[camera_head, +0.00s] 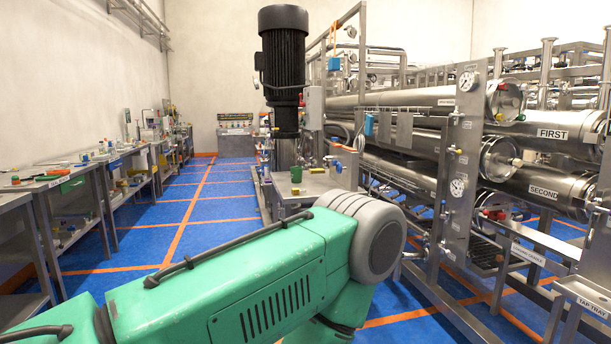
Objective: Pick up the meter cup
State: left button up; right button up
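I cannot make out the meter cup with certainty. A small green cup-like object (296,174) stands on a steel table (318,186) beyond the green arm link, near the middle of the view. It is too small to tell whether it is the meter cup. The large green and grey arm link fills the lower middle, coming in from the lower left, and hides part of the floor and the table's lower part. Neither of my grippers is in view.
Steel benches (40,184) with small items line the left wall. A black motor (284,60) stands behind the steel table. Steel pipework (400,97) and a gauge panel (461,165) fill the right. The blue floor (212,212) between is clear.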

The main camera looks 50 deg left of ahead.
aim_at(296, 173)
jog(key=i+j+u, duration=0.25)
jog(key=i+j, duration=0.45)
jog(key=i+j+u, duration=0.25)
jog(key=i+j, duration=0.45)
jog(key=i, duration=0.1)
